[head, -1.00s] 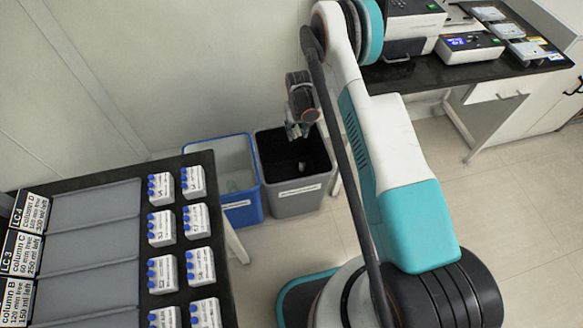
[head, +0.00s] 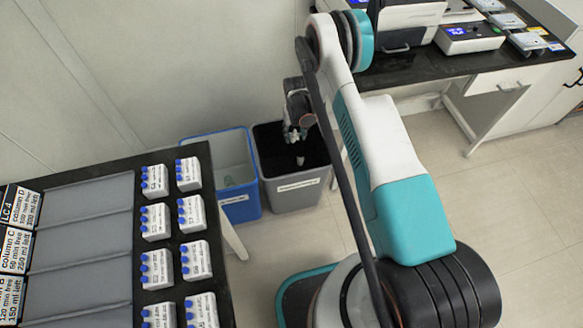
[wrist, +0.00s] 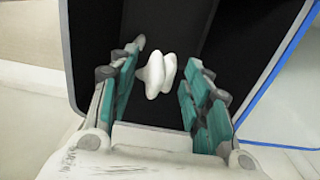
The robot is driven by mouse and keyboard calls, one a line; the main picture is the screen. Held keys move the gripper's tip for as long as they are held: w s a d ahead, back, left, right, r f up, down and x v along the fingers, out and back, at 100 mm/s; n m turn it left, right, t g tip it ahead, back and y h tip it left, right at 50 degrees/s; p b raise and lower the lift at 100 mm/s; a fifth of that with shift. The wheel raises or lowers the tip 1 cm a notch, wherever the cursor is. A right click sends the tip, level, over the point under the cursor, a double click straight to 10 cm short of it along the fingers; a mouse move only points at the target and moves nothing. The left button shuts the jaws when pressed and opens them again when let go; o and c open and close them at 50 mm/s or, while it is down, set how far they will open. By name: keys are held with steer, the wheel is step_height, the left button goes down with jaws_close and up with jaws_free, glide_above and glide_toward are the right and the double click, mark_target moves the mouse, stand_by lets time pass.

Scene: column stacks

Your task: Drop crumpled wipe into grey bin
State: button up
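The grey bin (head: 297,194) stands on the floor by the wall, with a dark inside and a white label on its front. My gripper (head: 294,136) is over its mouth, pointing down.
A blue-rimmed bin (head: 241,210) stands directly left of the grey one. A black bench (head: 121,220) with trays and several white blue-capped bottles (head: 156,180) is at the left. Another black bench (head: 407,65) with instruments is at the back right. Floor in front is clear.

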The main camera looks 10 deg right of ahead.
steer(key=shift+o, duration=0.6)
steer(key=shift+r, duration=0.1)
step_height(320, 180, up, 12)
stand_by(0.6)
